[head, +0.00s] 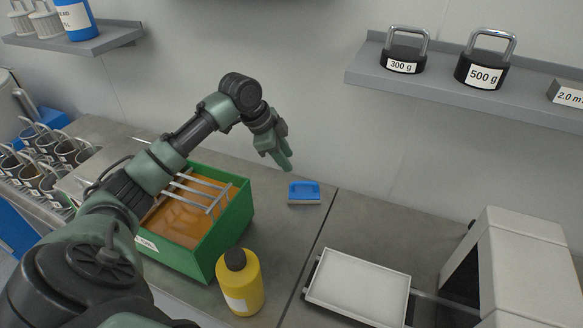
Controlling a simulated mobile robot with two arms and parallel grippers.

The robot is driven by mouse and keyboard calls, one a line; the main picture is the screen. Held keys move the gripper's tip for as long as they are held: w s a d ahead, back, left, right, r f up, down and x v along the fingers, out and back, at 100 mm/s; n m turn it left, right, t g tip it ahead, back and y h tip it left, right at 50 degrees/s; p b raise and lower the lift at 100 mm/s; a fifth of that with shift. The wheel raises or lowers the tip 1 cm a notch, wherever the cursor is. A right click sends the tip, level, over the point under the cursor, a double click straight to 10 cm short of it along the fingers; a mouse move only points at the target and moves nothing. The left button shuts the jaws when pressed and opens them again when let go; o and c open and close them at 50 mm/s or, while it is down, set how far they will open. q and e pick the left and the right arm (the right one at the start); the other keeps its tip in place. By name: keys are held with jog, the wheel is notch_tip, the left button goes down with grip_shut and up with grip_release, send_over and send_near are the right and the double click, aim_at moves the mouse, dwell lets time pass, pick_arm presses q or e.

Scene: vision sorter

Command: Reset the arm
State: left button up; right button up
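My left arm reaches in from the left side of the head view and bends over the green bin. Its gripper (286,165) hangs in the air to the right of the bin, above and behind a blue-handled brush (304,192) on the counter. The fingers are small and look close together from this side; I cannot tell whether they are open or shut. I see nothing held in them. My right gripper is not in view.
The green bin (228,232) holds orange-brown material under a metal rack (205,190). A yellow bottle (240,283) stands before it. A white tray (358,287) lies by a pale machine (520,262). Weights stand on the right shelf (440,92). Metal cups (45,160) stand left.

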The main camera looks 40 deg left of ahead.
pick_arm(q)
jog(key=shift+s+r, duration=0.1)
jog(key=shift+r, duration=0.25)
dwell(0.3)
